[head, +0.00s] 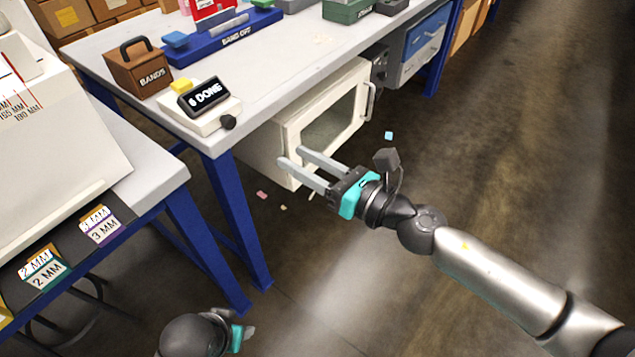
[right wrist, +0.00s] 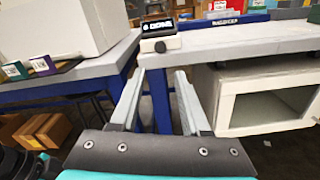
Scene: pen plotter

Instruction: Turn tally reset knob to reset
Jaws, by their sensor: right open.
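The tally counter is a small white box (head: 205,108) with a black display reading "6 DONE" and a yellow block on top. It sits at the near corner of the grey table. Its dark round knob (head: 228,122) is on the front face, beside the table edge. The counter also shows in the right wrist view (right wrist: 170,42). My right gripper (head: 291,156) is open and empty, to the right of and below the knob, apart from it, in front of the white cabinet. My left gripper (head: 243,334) is low at the bottom edge, mostly hidden by its own arm.
A white cabinet (head: 290,147) with a window and handle hangs under the table. A brown "BANDS" box (head: 138,70) stands behind the counter. A blue table leg (head: 235,215) stands below the corner. A second table (head: 150,180) is at left.

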